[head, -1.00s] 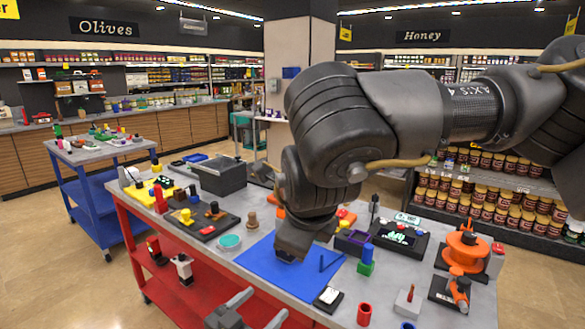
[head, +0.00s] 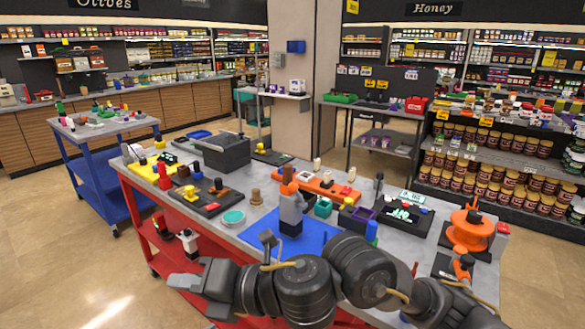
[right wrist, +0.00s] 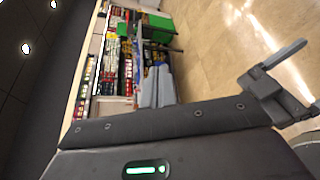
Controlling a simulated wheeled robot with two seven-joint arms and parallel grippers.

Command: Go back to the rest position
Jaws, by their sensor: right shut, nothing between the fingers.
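My right arm folds across the bottom of the head view, in front of the table. Its gripper (head: 183,281) points left over the table's front edge. In the right wrist view its two grey fingers (right wrist: 157,86) lie together with nothing between them. My left gripper (right wrist: 308,76) shows at the right of the right wrist view, fingers spread and empty, above the floor. It is outside the head view. A grey upright device (head: 291,214) stands on the blue mat (head: 254,232), apart from both grippers. My right arm hides the mat's near part.
The red-framed table (head: 215,243) carries a dark grey box (head: 222,152), an orange tray (head: 325,187), a teal round dish (head: 233,217) and an orange robot-like model (head: 470,230). A blue cart (head: 98,182) stands at left. The floor (head: 60,270) at left is clear.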

